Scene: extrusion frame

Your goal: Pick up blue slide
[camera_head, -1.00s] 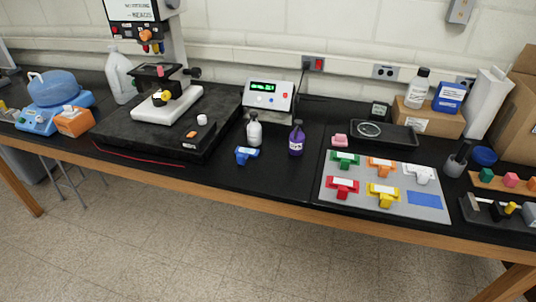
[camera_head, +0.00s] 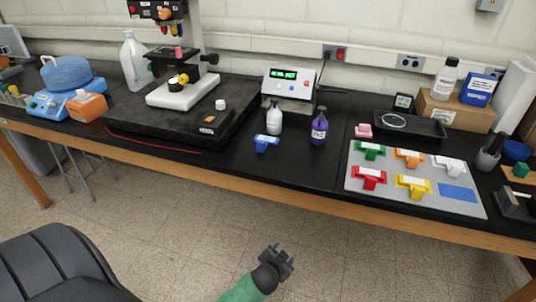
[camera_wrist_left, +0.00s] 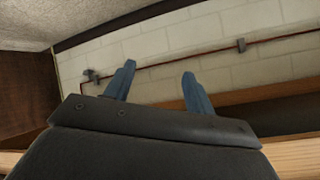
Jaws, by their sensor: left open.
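The blue slide (camera_head: 265,143), a small blue T-shaped piece with a white label, lies on the black bench near its front edge, in front of the white bottle. My left gripper (camera_head: 279,252) is in front of the bench, over the floor and well short of the slide in the head view. In the left wrist view its two bluish fingers (camera_wrist_left: 158,88) are apart with nothing between them; the slide is not seen there. My right gripper is not in view.
A white bottle (camera_head: 274,118) and a purple bottle (camera_head: 319,127) stand close to the slide. A grey board (camera_head: 420,208) with green, orange, white, red and yellow slides and a bare blue patch (camera_head: 457,193) lies right. The black microscope base (camera_head: 150,130) is left.

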